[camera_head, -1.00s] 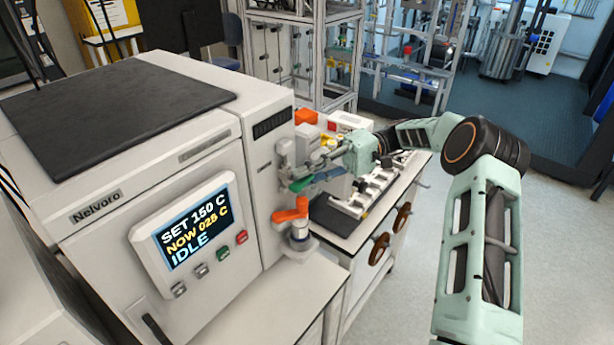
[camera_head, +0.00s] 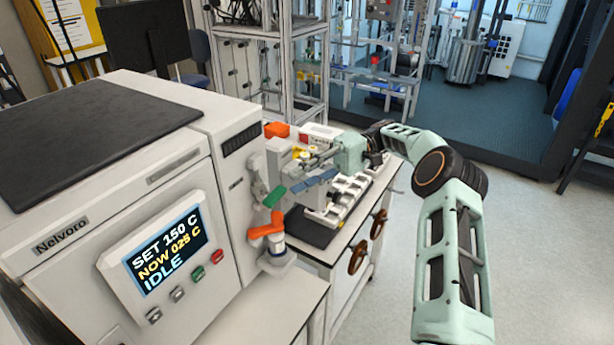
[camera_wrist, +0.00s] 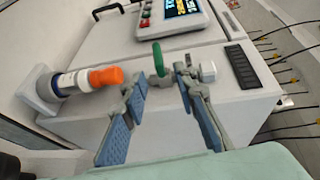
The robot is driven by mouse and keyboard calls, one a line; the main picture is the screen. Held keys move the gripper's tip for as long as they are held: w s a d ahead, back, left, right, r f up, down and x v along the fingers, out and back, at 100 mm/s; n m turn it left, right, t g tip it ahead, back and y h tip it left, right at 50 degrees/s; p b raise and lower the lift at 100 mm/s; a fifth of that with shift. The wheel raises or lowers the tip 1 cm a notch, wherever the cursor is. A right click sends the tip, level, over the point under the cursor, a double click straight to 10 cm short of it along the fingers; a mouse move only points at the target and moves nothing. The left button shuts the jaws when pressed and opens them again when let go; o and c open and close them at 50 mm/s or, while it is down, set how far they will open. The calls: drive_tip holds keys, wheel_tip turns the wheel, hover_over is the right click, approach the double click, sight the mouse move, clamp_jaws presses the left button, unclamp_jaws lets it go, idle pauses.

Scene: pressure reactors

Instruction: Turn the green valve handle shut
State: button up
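The green valve handle (camera_head: 273,197) sticks out from the side of the white Nelvoro unit, slanting, above an orange handle. In the wrist view the green handle (camera_wrist: 158,58) stands upright in the picture, just beyond the gap between my fingertips. The valve body behind the handle is partly hidden.
An orange handle (camera_head: 266,228) on a white and blue fitting sits just below the green one. The unit's display (camera_head: 165,245) reads SET 150 C, NOW 025 C, IDLE. A bench with white equipment (camera_head: 340,195) lies behind my gripper. Open floor (camera_head: 530,250) is at the right.

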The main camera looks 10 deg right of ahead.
drive_tip(key=shift+v, duration=0.75)
drive_tip(key=shift+o, duration=0.3)
